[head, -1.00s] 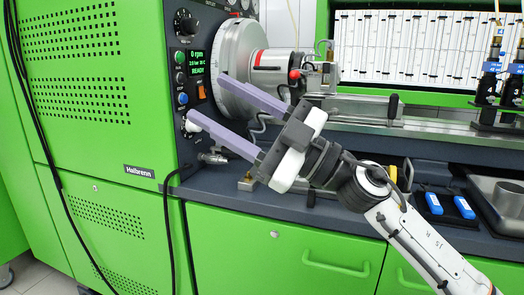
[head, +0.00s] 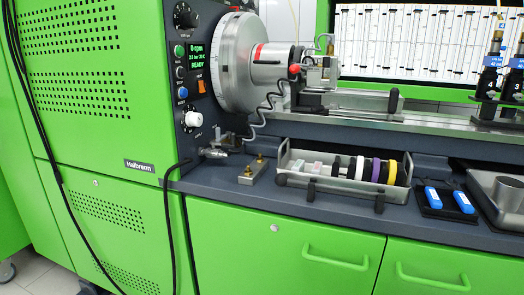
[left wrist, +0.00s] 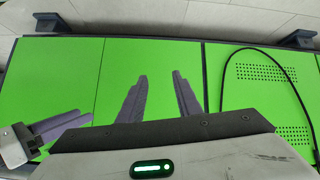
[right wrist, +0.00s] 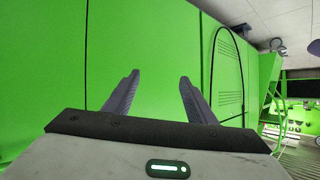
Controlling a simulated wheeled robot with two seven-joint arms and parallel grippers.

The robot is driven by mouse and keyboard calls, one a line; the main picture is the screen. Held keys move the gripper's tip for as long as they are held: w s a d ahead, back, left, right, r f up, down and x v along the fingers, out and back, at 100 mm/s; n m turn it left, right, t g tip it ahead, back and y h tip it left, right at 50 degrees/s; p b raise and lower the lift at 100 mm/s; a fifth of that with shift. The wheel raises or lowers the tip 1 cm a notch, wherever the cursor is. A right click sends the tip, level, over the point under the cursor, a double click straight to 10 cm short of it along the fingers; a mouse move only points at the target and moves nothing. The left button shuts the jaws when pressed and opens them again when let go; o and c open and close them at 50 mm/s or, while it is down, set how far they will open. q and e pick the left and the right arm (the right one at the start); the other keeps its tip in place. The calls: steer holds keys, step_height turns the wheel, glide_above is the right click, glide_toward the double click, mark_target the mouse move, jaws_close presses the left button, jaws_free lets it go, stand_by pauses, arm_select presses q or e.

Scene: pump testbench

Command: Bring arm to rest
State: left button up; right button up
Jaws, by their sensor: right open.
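Neither of my arms shows in the head view now. In the left wrist view my left gripper (left wrist: 160,98) has its two purple-grey fingers apart, with nothing between them, in front of green cabinet panels (left wrist: 65,75). My other gripper (left wrist: 62,129) shows at the left edge of that view. In the right wrist view my right gripper (right wrist: 154,97) is open and empty, its fingers pointing at a green panel (right wrist: 145,40). No contact with the bench is visible in either wrist view.
The green test bench holds a control panel (head: 188,75), a round drive disc (head: 237,65), a metal tray (head: 335,190) with several coloured rings, and two blue items (head: 448,199) on a dark pad. A black cable (head: 168,225) hangs down the front.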

steer(key=s+d+f+g, duration=0.25)
steer(key=s+f, duration=0.35)
steer(key=s, duration=0.4)
arm_select(q)
step_height(320, 180, up, 9)
steer(key=a+p, duration=0.1)
steer(key=p, duration=1.3)
steer(key=shift+s+f+m+g+y+p, duration=0.15)
steer(key=shift+m+g+y+p, duration=0.15)
steer(key=shift+g+p, duration=0.1)
arm_select(e)
step_height(320, 180, up, 9)
steer(key=h, duration=0.1)
steer(key=shift+w+r+g, duration=0.2)
steer(key=shift+w+g, duration=0.25)
